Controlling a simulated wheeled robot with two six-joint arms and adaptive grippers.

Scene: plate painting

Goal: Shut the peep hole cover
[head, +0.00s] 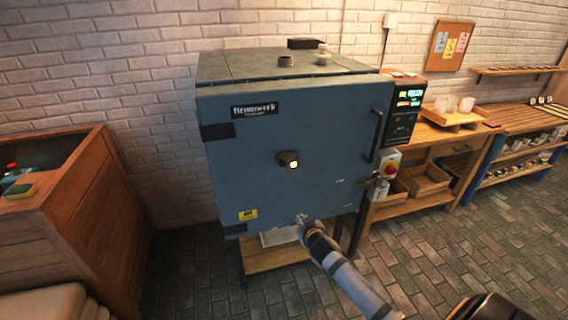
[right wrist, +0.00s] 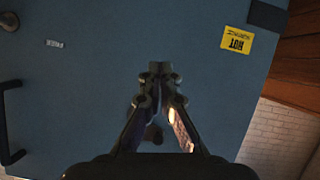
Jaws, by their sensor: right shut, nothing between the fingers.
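The blue kiln (head: 250,190) stands against the brick wall with its front door shut. My right gripper (head: 302,219) is shut and empty, below the peep hole near the door's lower edge. In the right wrist view, my gripper (right wrist: 160,70) is before the blue door (right wrist: 90,100); its fingers partly hide the peep hole area. My left gripper is not in view.
A door handle (head: 376,135) and a control box (head: 402,110) are on the kiln's right side. A yellow HOT label (right wrist: 237,45) is on the door. A wooden cabinet (head: 70,205) stands at left. Open brick floor (head: 185,260) lies in front.

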